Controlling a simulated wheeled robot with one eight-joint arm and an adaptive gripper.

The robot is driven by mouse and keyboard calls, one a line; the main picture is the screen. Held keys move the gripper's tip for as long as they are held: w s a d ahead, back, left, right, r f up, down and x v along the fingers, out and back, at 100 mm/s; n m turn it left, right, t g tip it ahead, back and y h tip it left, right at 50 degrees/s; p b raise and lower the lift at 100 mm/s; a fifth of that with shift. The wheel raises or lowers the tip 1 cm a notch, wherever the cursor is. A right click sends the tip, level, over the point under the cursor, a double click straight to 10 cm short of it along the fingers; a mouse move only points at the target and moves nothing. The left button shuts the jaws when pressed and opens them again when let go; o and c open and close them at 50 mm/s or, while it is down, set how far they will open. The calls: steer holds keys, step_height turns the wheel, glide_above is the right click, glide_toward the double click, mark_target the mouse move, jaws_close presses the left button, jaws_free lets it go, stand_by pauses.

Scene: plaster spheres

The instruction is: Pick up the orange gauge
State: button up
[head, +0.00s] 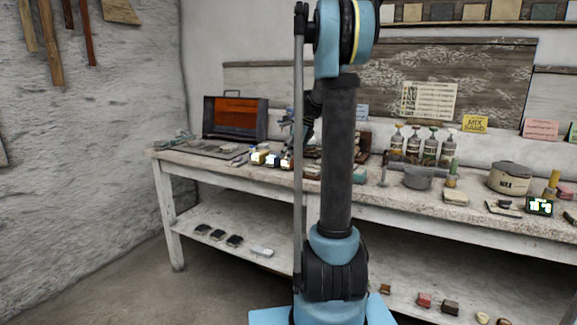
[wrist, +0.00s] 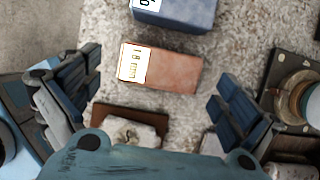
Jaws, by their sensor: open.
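The orange gauge is a salmon-orange block (wrist: 172,73) with a white label reading about "18 mm" on its left end. It lies on the speckled worktop in the upper middle of the wrist view. My gripper (wrist: 155,88) is open, with one finger left of the block and one to its lower right. The fingers are apart from the block and nothing is between them in their grip. In the head view my gripper (head: 290,134) is small above the bench and partly hidden by my arm. I cannot make out the orange gauge surely there.
A blue labelled block (wrist: 176,12) lies just beyond the orange one. A brown piece with a pale top (wrist: 130,125) lies nearer. A dark board with round items (wrist: 290,85) is at right. The bench (head: 205,164) also holds an open case (head: 235,118) and a pot (head: 509,178).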

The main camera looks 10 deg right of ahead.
steer(key=shift+x, duration=1.7)
steer(key=shift+w, duration=0.1)
steer(key=c, duration=1.4)
steer(key=shift+o, duration=0.2)
steer(key=shift+r, duration=0.15)
step_height(320, 180, up, 10)
steer(key=shift+f, duration=0.15)
steer(key=o, duration=0.6)
steer(key=shift+c, duration=1.3)
